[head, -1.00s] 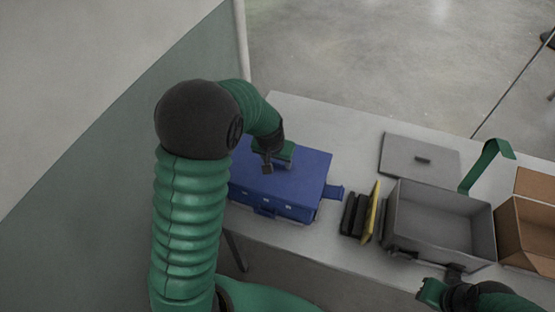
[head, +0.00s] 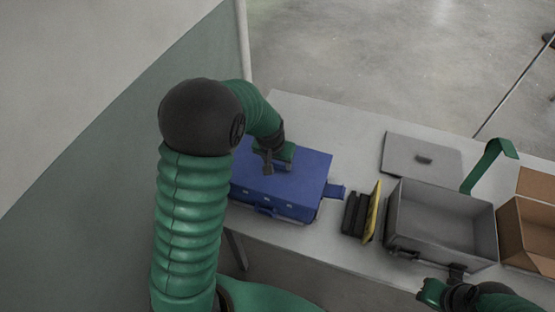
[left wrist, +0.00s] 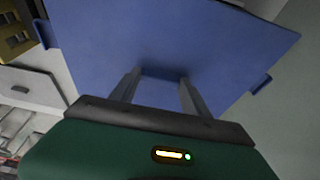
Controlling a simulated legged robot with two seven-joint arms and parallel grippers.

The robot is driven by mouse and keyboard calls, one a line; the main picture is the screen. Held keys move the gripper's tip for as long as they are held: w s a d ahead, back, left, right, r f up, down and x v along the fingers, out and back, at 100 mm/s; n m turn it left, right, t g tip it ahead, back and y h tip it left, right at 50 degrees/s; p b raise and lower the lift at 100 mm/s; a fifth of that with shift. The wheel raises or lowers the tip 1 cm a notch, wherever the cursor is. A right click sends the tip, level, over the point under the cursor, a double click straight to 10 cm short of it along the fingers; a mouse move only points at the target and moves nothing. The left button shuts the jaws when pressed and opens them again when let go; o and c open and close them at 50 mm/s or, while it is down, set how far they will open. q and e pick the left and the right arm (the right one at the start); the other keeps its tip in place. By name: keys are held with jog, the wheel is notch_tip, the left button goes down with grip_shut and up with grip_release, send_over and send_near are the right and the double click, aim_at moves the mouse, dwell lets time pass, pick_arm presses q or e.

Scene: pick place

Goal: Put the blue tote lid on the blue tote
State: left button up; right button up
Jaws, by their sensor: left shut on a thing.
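The blue tote (head: 281,205) stands on the left part of the table. The blue tote lid (head: 308,170) lies over its top, and the two look nearly flush in the head view. My left gripper (head: 268,168) is above the lid, shut on it near its middle; the grip point itself is hard to see. In the left wrist view the lid (left wrist: 190,40) fills the top, with both fingers (left wrist: 157,90) reaching down to its surface. My right gripper (head: 440,283) is at the table's front edge by the grey tote; its fingers are too unclear to read.
Right of the blue tote stand black and yellow items (head: 358,214), then an open grey tote (head: 438,222). A grey lid (head: 421,156) lies flat behind it. A cardboard box (head: 530,235) is at the far right. The table (head: 320,125) is bare behind the blue tote.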

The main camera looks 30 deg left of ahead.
pick_arm(q)
jog(key=o, duration=1.7)
jog(key=shift+r, duration=0.15)
jog(key=shift+c, duration=0.3)
notch_tip(320, 180, up, 8)
jog(key=p, duration=0.7)
